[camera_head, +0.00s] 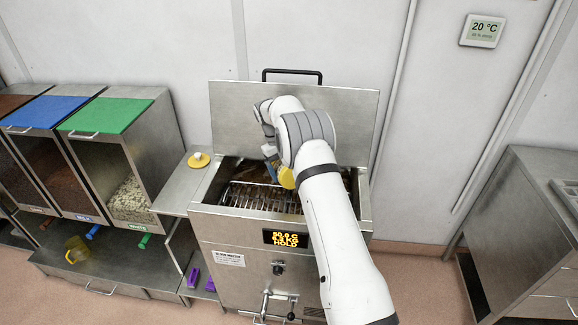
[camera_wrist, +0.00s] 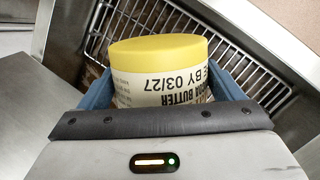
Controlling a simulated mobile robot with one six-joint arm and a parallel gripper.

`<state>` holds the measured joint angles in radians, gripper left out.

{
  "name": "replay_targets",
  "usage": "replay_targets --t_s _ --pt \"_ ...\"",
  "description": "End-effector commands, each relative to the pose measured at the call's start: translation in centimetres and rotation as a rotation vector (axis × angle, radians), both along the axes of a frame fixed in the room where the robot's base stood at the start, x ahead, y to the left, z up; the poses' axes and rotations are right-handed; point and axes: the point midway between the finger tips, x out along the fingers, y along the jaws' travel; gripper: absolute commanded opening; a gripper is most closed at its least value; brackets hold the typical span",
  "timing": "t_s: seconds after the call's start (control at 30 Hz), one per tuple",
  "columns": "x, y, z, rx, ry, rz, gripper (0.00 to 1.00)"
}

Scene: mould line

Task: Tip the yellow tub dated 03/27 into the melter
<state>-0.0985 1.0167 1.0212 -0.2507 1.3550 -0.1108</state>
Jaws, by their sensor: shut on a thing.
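The yellow tub (camera_wrist: 158,50) sits between the blue fingers of my gripper (camera_wrist: 163,82). Its white label shows "03/27" and "butter", reading upside down in the wrist view. A smooth yellow end faces up in that view; the tub's other end is hidden by my gripper. In the head view, a part of the tub (camera_head: 287,178) shows beside my arm, above the melter's opening. The melter (camera_head: 228,225) has its lid (camera_head: 237,105) raised, and a wire grate (camera_head: 250,196) shows inside. Its display (camera_head: 286,239) appears to read 50.0 C and HOLD.
A yellow disc with a white knob (camera_head: 198,160) lies on the side shelf left of the melter. Bins with blue (camera_head: 43,112) and green (camera_head: 105,115) lids stand further left, with a yellow jug (camera_head: 77,250) below. A steel cabinet (camera_head: 535,235) stands at right.

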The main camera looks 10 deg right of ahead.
Motion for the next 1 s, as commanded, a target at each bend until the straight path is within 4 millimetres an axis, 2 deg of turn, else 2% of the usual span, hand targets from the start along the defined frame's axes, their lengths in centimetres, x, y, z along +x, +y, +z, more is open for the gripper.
replay_targets --t_s 0.47,1.0 --pt "-2.2 -0.7 -0.5 0.091 -0.299 0.001 0.49" --pt "-3.4 -1.2 -0.6 0.183 -0.604 0.000 0.49"
